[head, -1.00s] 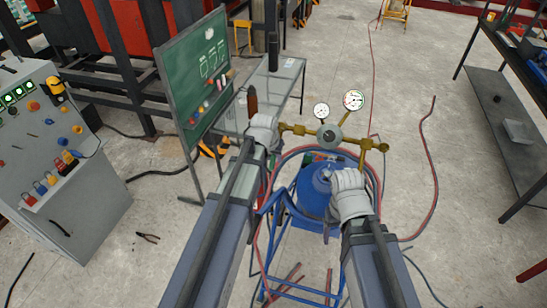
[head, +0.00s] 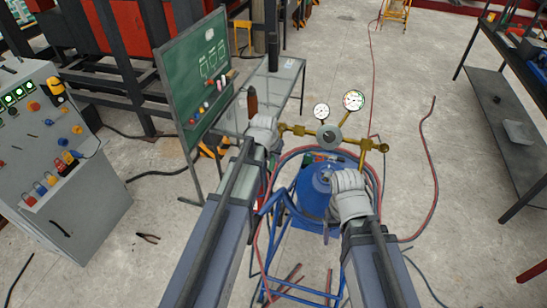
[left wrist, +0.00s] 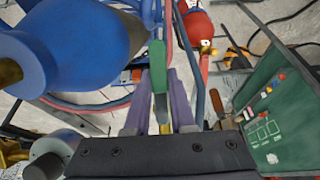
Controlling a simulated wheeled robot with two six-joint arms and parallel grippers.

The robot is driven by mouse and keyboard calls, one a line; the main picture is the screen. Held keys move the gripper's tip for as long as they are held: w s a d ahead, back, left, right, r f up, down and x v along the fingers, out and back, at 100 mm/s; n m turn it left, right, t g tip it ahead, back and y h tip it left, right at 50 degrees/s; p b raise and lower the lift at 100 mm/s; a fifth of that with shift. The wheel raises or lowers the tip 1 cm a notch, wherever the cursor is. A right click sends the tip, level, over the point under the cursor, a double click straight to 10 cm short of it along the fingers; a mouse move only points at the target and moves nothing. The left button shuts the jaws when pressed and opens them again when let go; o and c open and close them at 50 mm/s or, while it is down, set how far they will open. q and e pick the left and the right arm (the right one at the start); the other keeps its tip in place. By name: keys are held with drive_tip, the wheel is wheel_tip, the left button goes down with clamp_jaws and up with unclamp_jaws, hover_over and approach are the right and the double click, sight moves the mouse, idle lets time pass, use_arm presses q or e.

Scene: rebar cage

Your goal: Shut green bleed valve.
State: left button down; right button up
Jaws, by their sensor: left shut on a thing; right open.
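The green handle of the bleed valve (left wrist: 158,66) stands between the fingers of my left gripper (left wrist: 160,85) in the left wrist view. The left gripper is shut on it. In the head view my left gripper (head: 264,126) is at the left end of the brass manifold (head: 300,131), and its wrist hides the green valve there. My right gripper (head: 345,180) is open, below the right part of the manifold and beside the blue cylinder (head: 312,190). Its fingers are hard to make out. The blue cylinder also fills the upper left of the left wrist view (left wrist: 85,50).
Two gauges (head: 354,101) rise from the manifold. Red and blue hoses loop around the cylinder and blue stand (head: 300,285). A green board (head: 200,75), a glass-topped table (head: 285,75) and a grey control cabinet (head: 75,205) stand to the left.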

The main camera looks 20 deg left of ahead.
idle(0.7)
use_arm(q)
drive_tip(key=shift+w+a+r+m+t+y+b, duration=0.45)
drive_tip(key=shift+m+t+y+b, duration=0.45)
drive_tip(key=shift+m, duration=1.65)
drive_tip(key=shift+w+a+r+m+t+y+b, duration=0.25)
drive_tip(key=shift+a+m+t+y+b, duration=0.6)
drive_tip(key=shift+m, duration=1.65)
drive_tip(key=shift+w+a+r+m+t+y+b, duration=0.3)
drive_tip(key=shift+m+t+y+b, duration=0.6)
drive_tip(key=shift+m, duration=1.65)
drive_tip(key=shift+d+r+g+y, duration=0.15)
drive_tip(key=shift+g+y, duration=0.1)
drive_tip(key=shift+y, duration=0.2)
drive_tip(key=c, duration=0.8)
unclamp_jaws()
drive_tip(key=shift+o, duration=0.2)
drive_tip(key=shift+r, duration=0.1)
